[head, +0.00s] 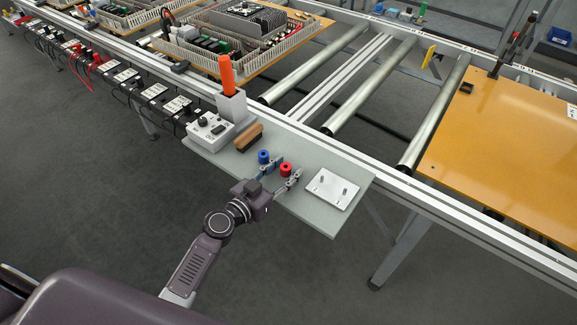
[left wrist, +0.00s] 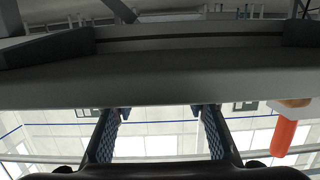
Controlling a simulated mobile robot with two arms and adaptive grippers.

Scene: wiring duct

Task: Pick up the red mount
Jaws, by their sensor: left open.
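The red mount (head: 285,170) is a small red cylinder on the grey shelf (head: 320,219). A similar blue mount (head: 263,156) stands just left of it. My left gripper (head: 279,177) reaches over the shelf's front edge, its fingers open around or just short of the red mount; I cannot tell which. In the left wrist view the two fingers (left wrist: 163,125) are apart, with no mount visible between them. My right gripper is not in view.
A silver plate with pegs (head: 332,189) lies right of the mounts. A brush (head: 248,137), a grey control box (head: 210,131) and a holder with an orange-handled tool (head: 228,78) stand to the left. The conveyor rail (head: 345,152) runs behind the shelf.

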